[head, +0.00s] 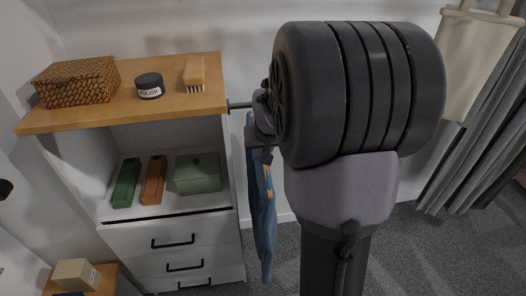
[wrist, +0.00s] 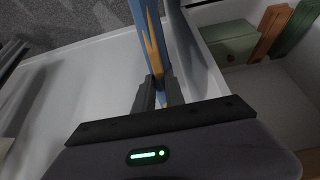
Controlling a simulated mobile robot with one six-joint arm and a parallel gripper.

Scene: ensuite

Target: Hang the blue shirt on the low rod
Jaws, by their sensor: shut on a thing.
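The blue shirt (head: 262,215) hangs down below my gripper (head: 262,139) in the head view, seen nearly edge-on, with an orange-yellow strip near its top. In the wrist view the shirt (wrist: 148,45) runs up from between the two dark fingers of my gripper (wrist: 155,92), which are shut on it. The low rod (head: 240,105) shows as a short dark bar sticking out from the right side of the shelf unit, level with its wooden top. Its farther part is hidden behind my arm. I cannot tell whether the shirt's hanger touches the rod.
The shelf unit's wooden top (head: 130,108) carries a woven box (head: 76,82), a polish tin (head: 149,86) and a brush (head: 195,75). Its open shelf holds a green box (head: 198,173). A cream bag (head: 478,55) and grey curtain (head: 480,130) are at the right. Carpet (head: 262,287) lies below.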

